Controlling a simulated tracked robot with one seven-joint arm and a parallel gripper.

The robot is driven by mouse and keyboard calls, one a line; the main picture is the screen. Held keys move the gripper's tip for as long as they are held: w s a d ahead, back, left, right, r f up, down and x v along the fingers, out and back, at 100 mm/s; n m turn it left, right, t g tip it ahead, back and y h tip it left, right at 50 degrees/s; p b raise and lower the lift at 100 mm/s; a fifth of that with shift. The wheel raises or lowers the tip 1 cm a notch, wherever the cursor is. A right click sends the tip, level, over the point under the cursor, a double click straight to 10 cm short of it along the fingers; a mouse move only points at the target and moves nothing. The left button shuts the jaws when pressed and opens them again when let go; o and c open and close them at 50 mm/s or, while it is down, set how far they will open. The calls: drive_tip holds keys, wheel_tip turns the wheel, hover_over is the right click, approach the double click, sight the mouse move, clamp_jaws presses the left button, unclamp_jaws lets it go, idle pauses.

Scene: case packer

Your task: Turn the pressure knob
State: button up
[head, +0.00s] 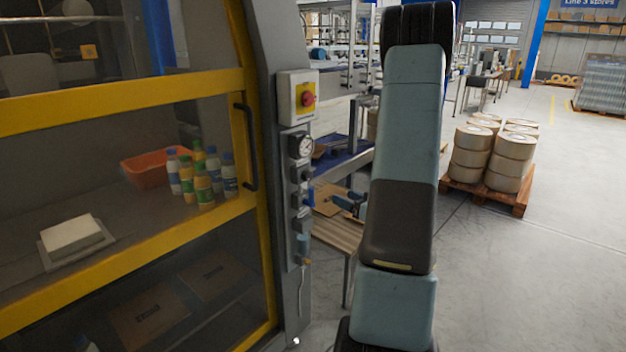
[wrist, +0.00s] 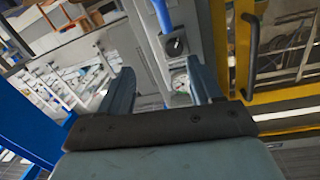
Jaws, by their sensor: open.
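My gripper (wrist: 160,64) is open and empty. Its two fingers stand apart, with the knob and gauge seen in the gap, nearer the right finger. I see no contact with the knob; the distance to it is hard to judge.
A red switch (head: 308,98) on a yellow plate sits above the gauge. Blue fittings and a hose (wrist: 162,14) are close to the knob. The yellow-framed door with its black handle (head: 246,147) is left of the post. A wooden table (head: 336,233) stands behind.

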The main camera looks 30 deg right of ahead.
sight(310, 177)
drive_tip(key=shift+n+y, duration=0.7)
drive_tip(key=r+x, duration=0.1)
drive_tip(key=x, duration=0.3)
drive_tip(key=r+x, duration=0.1)
drive_tip(key=x, duration=0.4)
drive_tip(key=r+x, duration=0.1)
drive_tip(key=x, duration=0.3)
drive_tip(key=shift+w+a, duration=0.1)
drive_tip(key=shift+a, duration=0.35)
drive_tip(key=c, duration=1)
